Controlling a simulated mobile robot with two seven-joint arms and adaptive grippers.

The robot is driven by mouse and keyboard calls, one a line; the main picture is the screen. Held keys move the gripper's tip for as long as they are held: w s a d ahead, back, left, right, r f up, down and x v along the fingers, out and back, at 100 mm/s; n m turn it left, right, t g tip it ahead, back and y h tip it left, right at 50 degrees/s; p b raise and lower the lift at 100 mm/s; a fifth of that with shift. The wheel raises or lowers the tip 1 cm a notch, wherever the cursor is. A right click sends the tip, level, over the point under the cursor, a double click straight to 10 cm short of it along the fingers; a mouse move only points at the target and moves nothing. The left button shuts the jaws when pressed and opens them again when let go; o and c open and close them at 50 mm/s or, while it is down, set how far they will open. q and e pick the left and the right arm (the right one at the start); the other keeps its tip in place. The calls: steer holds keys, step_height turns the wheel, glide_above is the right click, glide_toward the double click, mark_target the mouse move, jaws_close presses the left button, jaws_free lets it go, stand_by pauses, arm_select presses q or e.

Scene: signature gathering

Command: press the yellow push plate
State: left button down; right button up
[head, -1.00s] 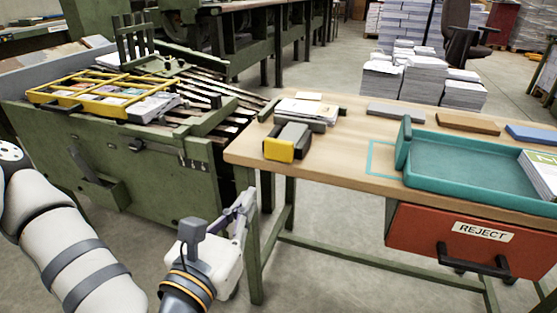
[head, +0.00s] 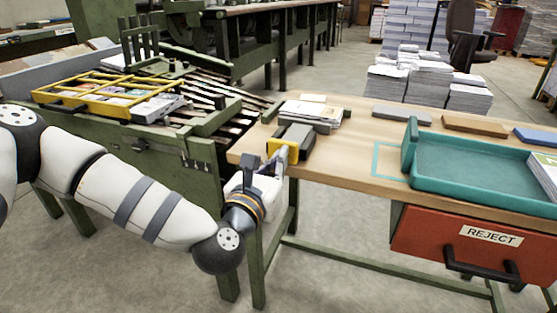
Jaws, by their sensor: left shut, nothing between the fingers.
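The yellow push plate (head: 293,153) is on the front of a dark grey device at the left end of the wooden table. My left arm reaches in from the left. My left gripper (head: 280,158) is shut and empty, with its fingertips in front of the plate. The fingers hide the middle of the plate. They look to be at its face, but I cannot tell whether they touch it. My right gripper is not in view.
Stacked papers (head: 312,113) lie behind the device. A teal tray (head: 455,190) and a red REJECT drawer (head: 430,236) are to the right. A green machine (head: 160,170) with a yellow-framed rack (head: 75,95) stands at the left.

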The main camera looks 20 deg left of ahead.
arm_select(q)
steer(key=shift+w, duration=0.15)
steer(key=w+b, duration=0.1)
steer(key=w, duration=0.2)
steer(key=shift+w+f+b, duration=0.15)
steer(key=shift+w+b, duration=0.05)
steer(key=shift+b, duration=0.2)
steer(key=shift+r, duration=0.35)
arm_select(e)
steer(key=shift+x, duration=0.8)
arm_select(q)
steer(key=shift+w, duration=0.1)
